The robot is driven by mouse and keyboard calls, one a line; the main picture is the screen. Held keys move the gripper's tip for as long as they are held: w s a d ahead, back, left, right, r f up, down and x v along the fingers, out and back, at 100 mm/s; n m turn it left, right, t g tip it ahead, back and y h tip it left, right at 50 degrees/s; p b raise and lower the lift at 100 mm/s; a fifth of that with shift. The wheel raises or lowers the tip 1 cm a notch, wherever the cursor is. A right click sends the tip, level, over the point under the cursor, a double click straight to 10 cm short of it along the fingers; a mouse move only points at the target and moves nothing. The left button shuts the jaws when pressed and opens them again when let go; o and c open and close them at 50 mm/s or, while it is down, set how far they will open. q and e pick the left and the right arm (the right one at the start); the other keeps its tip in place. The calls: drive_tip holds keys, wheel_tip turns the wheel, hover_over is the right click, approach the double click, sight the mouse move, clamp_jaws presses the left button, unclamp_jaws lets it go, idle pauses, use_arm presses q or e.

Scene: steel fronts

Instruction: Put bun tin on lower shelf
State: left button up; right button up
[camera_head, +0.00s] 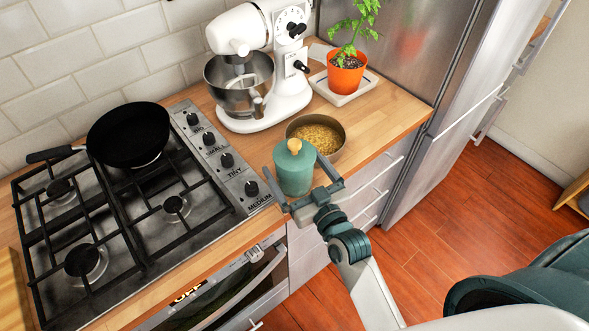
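A green round canister with a pale wooden knob on its lid (295,170) is upright at the front of the wooden counter. It is the likeliest bun tin, but I cannot be sure. My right gripper (305,180) has one finger on each side of it. I cannot tell whether the fingers press on it or whether its base touches the counter. A round metal pan with golden-brown contents (335,155) is just behind it. My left gripper is not in view. No lower shelf is clearly visible; a wooden piece of furniture (572,190) is cut off at the right edge.
A stand mixer (292,75) and a potted plant on a white tray (347,75) stand behind. A gas cooktop (120,220) with a black frying pan (130,133) fills the left. A steel fridge (415,60) stands right of the counter. The wooden floor (460,215) looks clear.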

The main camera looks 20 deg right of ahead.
drive_tip(key=w, duration=0.1)
drive_tip(key=w+p, duration=0.1)
drive_tip(key=w, duration=0.1)
drive_tip(key=shift+w+a+r, duration=0.15)
drive_tip(key=shift+a, duration=0.2)
drive_tip(key=shift+w, duration=0.3)
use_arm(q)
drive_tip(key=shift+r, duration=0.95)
use_arm(e)
drive_tip(key=c, duration=1.2)
drive_tip(key=shift+r+b, duration=0.5)
drive_tip(key=shift+r, duration=1.55)
use_arm(q)
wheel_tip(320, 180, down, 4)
drive_tip(key=b, duration=0.2)
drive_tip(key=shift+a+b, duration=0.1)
drive_tip(key=shift+b, duration=0.3)
use_arm(e)
drive_tip(key=s+d+r, duration=0.2)
drive_tip(key=d+r, duration=0.4)
drive_tip(key=d, duration=0.5)
drive_tip(key=shift+s+d+r, duration=0.2)
drive_tip(key=shift+s+r, duration=0.05)
drive_tip(key=shift+r, duration=0.15)
